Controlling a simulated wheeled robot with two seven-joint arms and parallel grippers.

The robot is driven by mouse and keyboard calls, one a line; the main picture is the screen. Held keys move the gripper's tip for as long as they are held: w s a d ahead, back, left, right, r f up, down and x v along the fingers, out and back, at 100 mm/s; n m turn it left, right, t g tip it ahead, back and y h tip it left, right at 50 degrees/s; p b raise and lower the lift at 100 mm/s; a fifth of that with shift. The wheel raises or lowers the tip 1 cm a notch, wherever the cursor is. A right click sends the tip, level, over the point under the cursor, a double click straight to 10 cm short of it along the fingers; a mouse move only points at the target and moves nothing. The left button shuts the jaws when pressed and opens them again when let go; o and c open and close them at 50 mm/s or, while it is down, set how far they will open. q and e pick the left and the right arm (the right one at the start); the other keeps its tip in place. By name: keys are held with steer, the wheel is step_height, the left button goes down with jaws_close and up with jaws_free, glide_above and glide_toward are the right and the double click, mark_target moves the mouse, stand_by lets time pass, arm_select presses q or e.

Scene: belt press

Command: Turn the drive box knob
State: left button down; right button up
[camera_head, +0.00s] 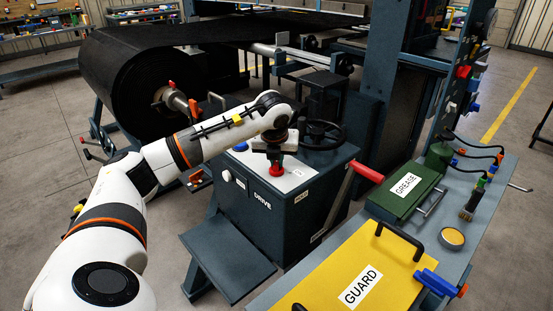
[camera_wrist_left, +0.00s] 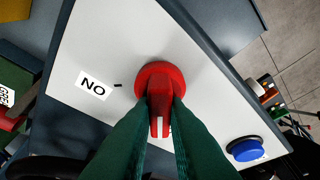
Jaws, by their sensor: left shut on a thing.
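The drive box (camera_head: 270,205) is a dark blue-grey cabinet marked "DRIVE", with a light panel (camera_head: 298,176) on top. Its red knob (camera_head: 276,169) stands on the panel; it also shows in the left wrist view (camera_wrist_left: 158,78). My left gripper (camera_head: 275,158) is above the knob with its fingers pointing down. In the left wrist view the two green fingers (camera_wrist_left: 158,128) are shut on the knob's red handle, one on each side. A white mark shows on the handle's end. My right gripper is not in view.
A blue button (camera_head: 240,146) and a black handwheel (camera_head: 321,134) are on the box top. A red lever (camera_head: 340,196) sticks out at its right side. A bench with a yellow guard (camera_head: 350,270) and green grease box (camera_head: 405,190) stands right. A black belt roll (camera_head: 125,85) is behind.

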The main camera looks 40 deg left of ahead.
arm_select(q)
steer(key=shift+n, duration=0.5)
steer(key=c, duration=1.4)
jaws_free()
steer(key=shift+c, duration=0.2)
steer(key=v, duration=1.2)
steer(key=shift+w, duration=0.1)
